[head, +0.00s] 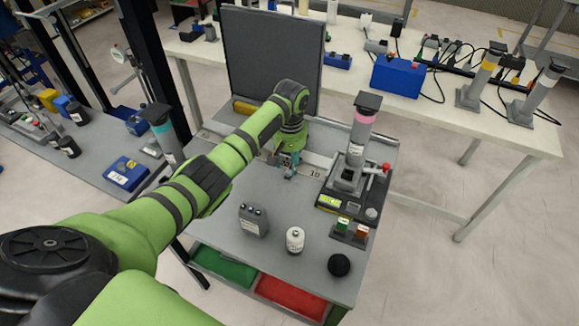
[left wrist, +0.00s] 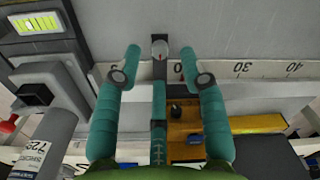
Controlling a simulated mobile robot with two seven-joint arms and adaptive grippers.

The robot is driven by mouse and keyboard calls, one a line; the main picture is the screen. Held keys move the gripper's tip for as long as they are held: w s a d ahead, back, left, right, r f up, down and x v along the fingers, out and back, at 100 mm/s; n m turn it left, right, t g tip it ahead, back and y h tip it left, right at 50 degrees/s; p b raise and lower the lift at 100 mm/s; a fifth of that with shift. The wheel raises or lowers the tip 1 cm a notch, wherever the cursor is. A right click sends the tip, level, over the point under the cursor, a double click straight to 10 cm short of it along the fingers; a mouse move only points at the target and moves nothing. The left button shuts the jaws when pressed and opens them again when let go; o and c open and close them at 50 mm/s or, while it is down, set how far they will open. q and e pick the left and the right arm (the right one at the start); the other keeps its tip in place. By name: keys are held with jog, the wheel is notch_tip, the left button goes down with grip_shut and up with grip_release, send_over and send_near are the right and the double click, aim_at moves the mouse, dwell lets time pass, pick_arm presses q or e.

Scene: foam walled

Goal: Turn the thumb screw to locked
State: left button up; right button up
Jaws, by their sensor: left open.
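A small round grey knob with a red mark, which looks like the thumb screw (left wrist: 160,49), sits on a dark upright piece at the edge of a numbered scale bar (left wrist: 245,70) in the left wrist view. My left gripper (left wrist: 161,62) is open, its two teal fingers on either side of the knob, apart from it. A teal strip runs up between the fingers below the knob. In the head view my left gripper (head: 289,168) is low over the scale bar (head: 318,171); I cannot make out the knob there. My right gripper is not in view.
A grey post with a pink band (head: 361,135) stands on a dark instrument right of the gripper. A grey panel (head: 270,60) rises behind. The table's left front is clear.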

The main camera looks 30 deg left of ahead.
aim_at(288, 171)
pick_arm(q)
notch_tip(288, 171, down, 3)
jog(key=shift+f, duration=0.15)
grip_shut()
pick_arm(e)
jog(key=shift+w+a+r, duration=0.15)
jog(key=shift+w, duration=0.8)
